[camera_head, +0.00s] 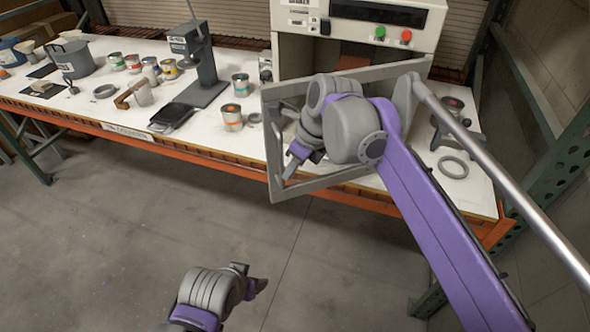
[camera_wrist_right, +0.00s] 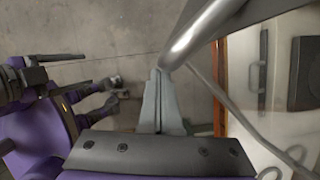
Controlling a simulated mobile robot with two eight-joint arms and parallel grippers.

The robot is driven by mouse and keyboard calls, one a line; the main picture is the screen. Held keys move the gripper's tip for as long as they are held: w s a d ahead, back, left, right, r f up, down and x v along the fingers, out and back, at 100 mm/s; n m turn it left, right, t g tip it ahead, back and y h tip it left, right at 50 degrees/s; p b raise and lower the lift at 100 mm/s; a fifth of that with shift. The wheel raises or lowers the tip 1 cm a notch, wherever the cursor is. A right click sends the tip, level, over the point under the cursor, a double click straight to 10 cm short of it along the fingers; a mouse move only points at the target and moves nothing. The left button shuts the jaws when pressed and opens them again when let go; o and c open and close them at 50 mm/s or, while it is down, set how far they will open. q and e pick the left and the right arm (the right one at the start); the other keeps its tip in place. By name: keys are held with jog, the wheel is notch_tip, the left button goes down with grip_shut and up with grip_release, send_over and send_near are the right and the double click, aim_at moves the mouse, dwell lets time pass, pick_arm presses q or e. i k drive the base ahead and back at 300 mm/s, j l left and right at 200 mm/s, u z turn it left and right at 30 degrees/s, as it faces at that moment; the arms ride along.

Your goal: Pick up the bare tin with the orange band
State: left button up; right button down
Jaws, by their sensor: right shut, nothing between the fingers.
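The bare tin with the orange band (camera_head: 232,118) stands upright near the middle of the white bench, left of the grey door frame. Its sides are plain metal apart from the band. My right gripper (camera_head: 289,170) is behind the bars of that frame, near the bench's front edge, to the right of the tin and apart from it. In the right wrist view its fingers (camera_wrist_right: 157,85) are together and empty, over the floor beside the bench; the tin does not show there. My left gripper (camera_head: 256,283) is low over the floor; its finger opening is unclear.
The grey door frame (camera_head: 272,165) of the white machine (camera_head: 290,50) stands out around my right forearm. Another tin (camera_head: 240,85) stands behind the orange-banded one. A grey stand (camera_head: 207,70) and black scale (camera_head: 171,115) are to the left.

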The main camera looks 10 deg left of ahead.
aim_at(234, 124)
jog(key=i+j+z, duration=0.15)
jog(key=j, duration=0.2)
jog(key=i+j+z, duration=0.15)
jog(key=j, duration=0.15)
jog(key=i+j+z, duration=0.15)
jog(key=i+j, duration=0.2)
jog(key=j, duration=0.15)
jog(key=k, duration=0.1)
